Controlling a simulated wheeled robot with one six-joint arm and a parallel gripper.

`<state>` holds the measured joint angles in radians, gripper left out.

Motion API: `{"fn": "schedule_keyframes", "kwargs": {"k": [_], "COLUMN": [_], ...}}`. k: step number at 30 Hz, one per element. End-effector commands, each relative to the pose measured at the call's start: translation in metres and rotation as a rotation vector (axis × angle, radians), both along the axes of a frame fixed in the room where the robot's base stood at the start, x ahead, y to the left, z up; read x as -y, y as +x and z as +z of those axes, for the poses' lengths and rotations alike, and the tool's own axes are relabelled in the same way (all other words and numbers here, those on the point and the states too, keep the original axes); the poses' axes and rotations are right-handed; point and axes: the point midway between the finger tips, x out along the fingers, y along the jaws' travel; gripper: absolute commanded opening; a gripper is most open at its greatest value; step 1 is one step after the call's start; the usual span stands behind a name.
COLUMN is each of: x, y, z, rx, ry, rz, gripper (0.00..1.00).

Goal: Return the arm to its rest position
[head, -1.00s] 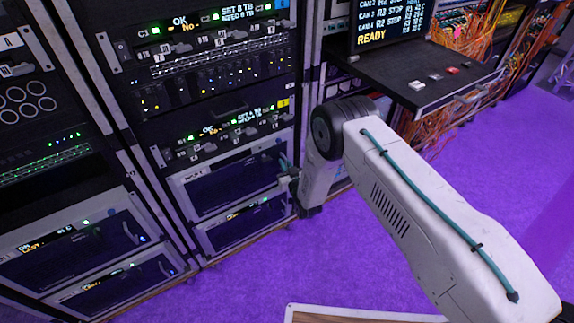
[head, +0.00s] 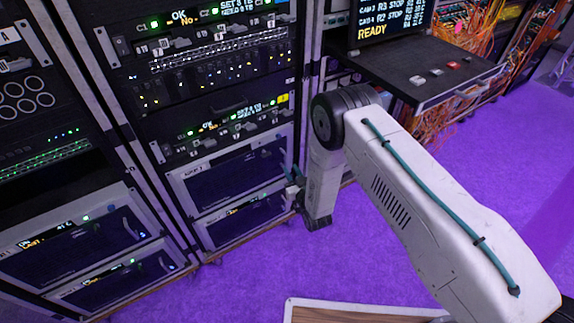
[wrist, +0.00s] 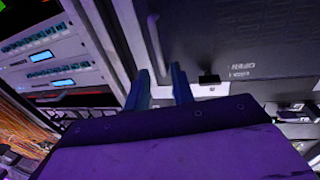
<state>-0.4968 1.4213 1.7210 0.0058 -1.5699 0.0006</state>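My arm (head: 430,200) is white with a teal cable along its upper link. It bends at a dark round joint, and the lower link hangs down in front of the rack. My gripper (head: 291,173) is small and partly hidden by the wrist in the head view, close to the rack's lower right drawers. In the wrist view my gripper (wrist: 160,88) shows two blue-teal fingers standing apart with nothing seen between them. Dark rack panels lie beyond the fingertips. Whether the fingertips touch the rack cannot be told.
Equipment racks (head: 220,100) with lit panels fill the left and middle. A pull-out shelf (head: 425,75) with small buttons juts out at the right, under a screen (head: 388,20) reading READY. Orange cables (head: 470,40) hang behind it. Purple floor (head: 250,275) is open below, with a wood-topped, white-edged surface (head: 350,313) at the bottom.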

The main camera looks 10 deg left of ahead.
Motion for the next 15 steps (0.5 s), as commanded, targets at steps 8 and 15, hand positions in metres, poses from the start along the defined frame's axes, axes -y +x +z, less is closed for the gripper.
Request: {"fn": "schedule_keyframes", "kwargs": {"k": [8,15], "x": [0.0028,0.0020], "y": [-0.0074,-0.0077], "z": [0.0000,-0.0002], "rx": [0.000,-0.001], "ry": [0.000,0.000], "rz": [0.001,0.002], "gripper": [0.24,0.24]}}
